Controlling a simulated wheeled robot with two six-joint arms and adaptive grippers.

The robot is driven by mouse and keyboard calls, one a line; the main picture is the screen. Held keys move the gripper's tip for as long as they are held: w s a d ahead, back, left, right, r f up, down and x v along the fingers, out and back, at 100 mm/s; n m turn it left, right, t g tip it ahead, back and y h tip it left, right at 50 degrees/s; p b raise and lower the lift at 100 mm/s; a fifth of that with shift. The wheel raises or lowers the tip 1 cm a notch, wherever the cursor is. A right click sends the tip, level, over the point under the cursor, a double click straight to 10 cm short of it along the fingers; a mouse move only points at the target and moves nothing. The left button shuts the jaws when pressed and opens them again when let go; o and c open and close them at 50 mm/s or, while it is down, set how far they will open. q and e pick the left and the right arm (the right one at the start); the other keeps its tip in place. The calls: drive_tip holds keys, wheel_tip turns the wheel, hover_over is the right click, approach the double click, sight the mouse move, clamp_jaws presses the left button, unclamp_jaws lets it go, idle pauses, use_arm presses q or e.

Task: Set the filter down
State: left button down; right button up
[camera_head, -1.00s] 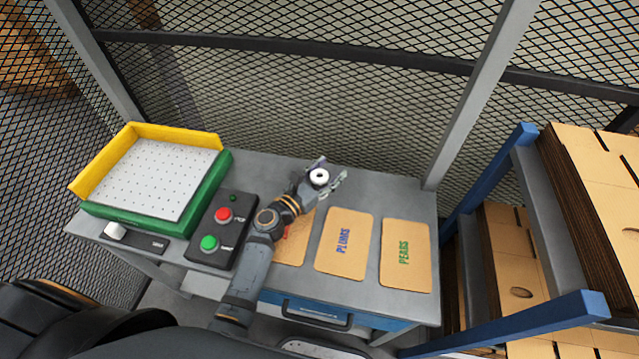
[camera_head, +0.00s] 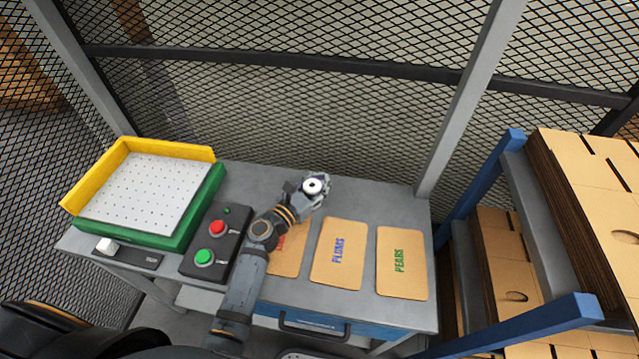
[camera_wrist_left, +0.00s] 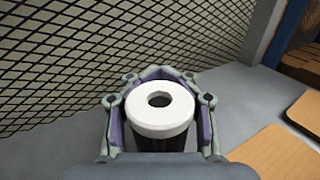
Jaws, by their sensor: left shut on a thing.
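The filter (camera_head: 313,186) is a small cylinder with a white ring-shaped top and a dark body. My left gripper (camera_head: 318,184) is shut on it, above or at the back part of the grey table. In the left wrist view the filter (camera_wrist_left: 160,113) stands upright between the two fingers (camera_wrist_left: 160,125), its dark lower part partly hidden by the gripper. I cannot tell whether its base touches the table. My right gripper is not in view.
Cards marked plums (camera_head: 338,254) and pears (camera_head: 402,263) lie on the table (camera_head: 385,205), with another partly under my left arm. A button box (camera_head: 215,243) and a green-yellow tray (camera_head: 196,205) stand left. Mesh fencing rises behind; a blue rack (camera_head: 482,188) stands right.

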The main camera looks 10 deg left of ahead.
use_arm(q)
drive_tip(key=s+r+p, duration=0.1)
drive_tip(key=r, duration=0.1)
drive_tip(key=s+r+p, duration=0.1)
drive_tip(key=s+r, duration=0.1)
drive_tip(key=r, duration=0.1)
drive_tip(key=s+a+r+p, duration=0.1)
drive_tip(key=r, duration=0.2)
drive_tip(key=shift+s, duration=0.15)
drive_tip(key=s+a+r, duration=0.2)
drive_tip(key=s+r, duration=0.2)
drive_tip(key=s, duration=0.5)
drive_tip(key=shift+s+r, duration=0.2)
drive_tip(key=shift+s, duration=0.05)
